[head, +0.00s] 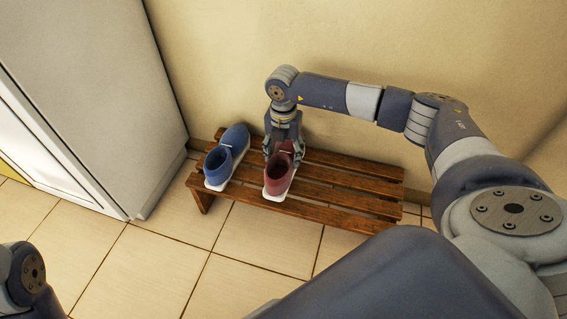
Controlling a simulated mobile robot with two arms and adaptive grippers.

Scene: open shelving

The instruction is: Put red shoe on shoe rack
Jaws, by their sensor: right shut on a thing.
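The red shoe (278,178) is on or just above the slats of the wooden shoe rack (345,193), with its heel towards me. I cannot tell if its sole rests on the slats. My right gripper (283,146) is shut on the red shoe at its far, toe part, coming down from above. The shoe's toe is partly hidden by the gripper. My left arm shows only as a joint at the lower left edge; its gripper is out of view.
A blue shoe (226,157) stands on the rack's left end, left of the red shoe. The rack's right half is bare. A pale cabinet (95,90) stands to the left. The wall (220,50) is close behind the rack. The tiled floor (150,265) in front is clear.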

